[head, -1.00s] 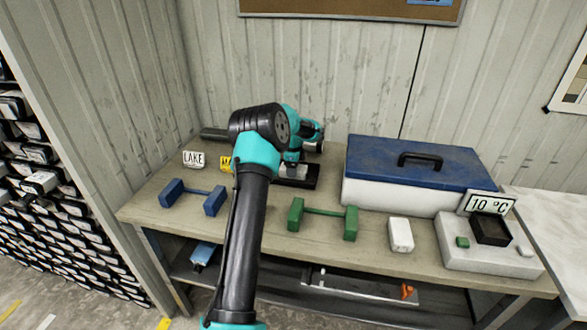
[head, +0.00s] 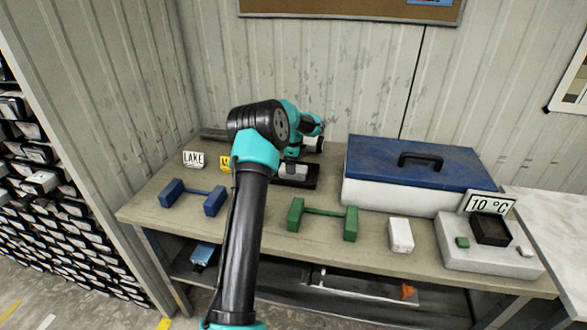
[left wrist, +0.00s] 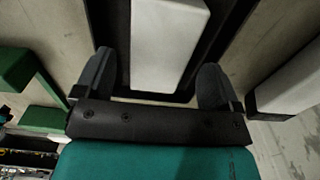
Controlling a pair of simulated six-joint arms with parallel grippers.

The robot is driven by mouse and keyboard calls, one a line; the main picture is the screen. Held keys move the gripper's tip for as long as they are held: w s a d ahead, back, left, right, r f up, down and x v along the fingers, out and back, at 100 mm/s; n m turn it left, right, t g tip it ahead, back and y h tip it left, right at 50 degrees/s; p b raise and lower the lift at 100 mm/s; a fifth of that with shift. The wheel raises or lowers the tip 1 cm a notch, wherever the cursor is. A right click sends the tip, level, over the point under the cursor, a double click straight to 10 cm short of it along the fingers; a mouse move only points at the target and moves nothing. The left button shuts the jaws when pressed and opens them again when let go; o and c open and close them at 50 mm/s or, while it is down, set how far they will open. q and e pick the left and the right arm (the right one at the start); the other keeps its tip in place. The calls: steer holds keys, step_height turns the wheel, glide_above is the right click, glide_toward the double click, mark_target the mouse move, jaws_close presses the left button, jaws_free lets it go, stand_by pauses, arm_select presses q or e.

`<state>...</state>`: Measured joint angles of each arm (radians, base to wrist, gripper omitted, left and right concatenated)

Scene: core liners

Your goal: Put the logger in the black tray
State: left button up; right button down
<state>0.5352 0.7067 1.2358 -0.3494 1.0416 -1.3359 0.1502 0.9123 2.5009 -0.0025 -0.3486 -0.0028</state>
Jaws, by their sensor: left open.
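A pale grey-white block, which looks like the logger (head: 293,170), lies in the black tray (head: 313,185) at the back middle of the bench. In the left wrist view the pale block (left wrist: 166,45) lies between my two fingertips, with dark tray (left wrist: 222,40) around it. My left gripper (left wrist: 158,82) is open, one finger on each side of the block. In the head view the gripper is just above and behind the block, partly hidden by my arm. My right gripper is in neither view.
A blue-lidded cooler (head: 420,165) stands right of the tray. A green liner holder (head: 323,212), a blue one (head: 193,195) and another white block (head: 400,234) are along the front. A scale-like white base (head: 490,262) with a 10 °C sign (head: 487,204) is at right.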

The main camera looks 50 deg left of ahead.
arm_select(q)
step_height(320, 180, up, 10)
steer(key=shift+f, duration=0.15)
